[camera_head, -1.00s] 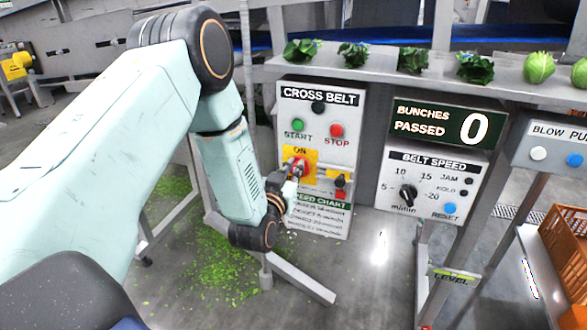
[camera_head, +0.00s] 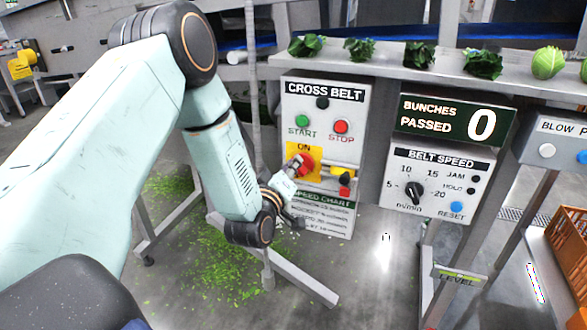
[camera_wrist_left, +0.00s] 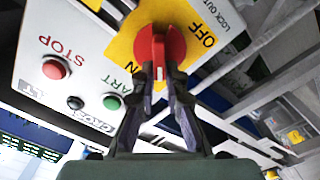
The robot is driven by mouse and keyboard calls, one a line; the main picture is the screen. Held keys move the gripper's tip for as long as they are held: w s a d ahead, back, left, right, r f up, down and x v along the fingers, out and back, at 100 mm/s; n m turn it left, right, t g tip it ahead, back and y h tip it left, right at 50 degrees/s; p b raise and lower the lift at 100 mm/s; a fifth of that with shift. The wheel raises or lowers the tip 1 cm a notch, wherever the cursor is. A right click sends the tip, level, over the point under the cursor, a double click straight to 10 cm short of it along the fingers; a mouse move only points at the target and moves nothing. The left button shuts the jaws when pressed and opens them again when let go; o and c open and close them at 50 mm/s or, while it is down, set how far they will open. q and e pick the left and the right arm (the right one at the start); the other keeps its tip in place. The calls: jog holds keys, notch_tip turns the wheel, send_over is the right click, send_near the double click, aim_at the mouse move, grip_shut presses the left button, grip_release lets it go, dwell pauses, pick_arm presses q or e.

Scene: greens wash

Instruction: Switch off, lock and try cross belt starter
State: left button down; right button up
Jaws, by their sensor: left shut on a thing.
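The cross belt starter (camera_head: 353,110) is a pale box with a green START button (camera_head: 302,121), a red STOP button (camera_head: 341,127) and a red rotary switch (camera_head: 304,163) on a yellow plate. My left gripper (camera_head: 290,171) is at the switch. In the left wrist view its fingers (camera_wrist_left: 157,75) are shut on the red handle (camera_wrist_left: 159,47), between the plate's ON and OFF words. A red and black padlock (camera_head: 345,184) is at a yellow holder right of the switch. My right gripper is not in view.
A belt speed box (camera_head: 476,198) and a bunches counter (camera_head: 455,119) showing 0 stand to the right. Green bunches (camera_head: 420,56) lie on a ledge above. A metal leg (camera_head: 300,277) and scattered leaves are below. An orange crate (camera_head: 566,250) is far right.

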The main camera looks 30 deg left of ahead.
pick_arm(q)
jog(key=shift+s+a+f+n+b, duration=0.1)
jog(key=shift+f+n+b, duration=0.2)
jog(key=shift+n+b, duration=0.85)
jog(key=shift+w+f+n+b, duration=0.1)
jog(key=shift+f+n+b, duration=0.3)
jog(key=shift+n, duration=1.45)
jog(key=shift+s+a+f+n+b, duration=0.15)
jog(key=shift+n+b, duration=0.75)
jog(key=shift+n, duration=0.6)
jog(key=shift+d, duration=0.1)
jog(key=c, duration=1.4)
grip_release()
jog(key=shift+r, duration=0.1)
jog(key=v, duration=1.2)
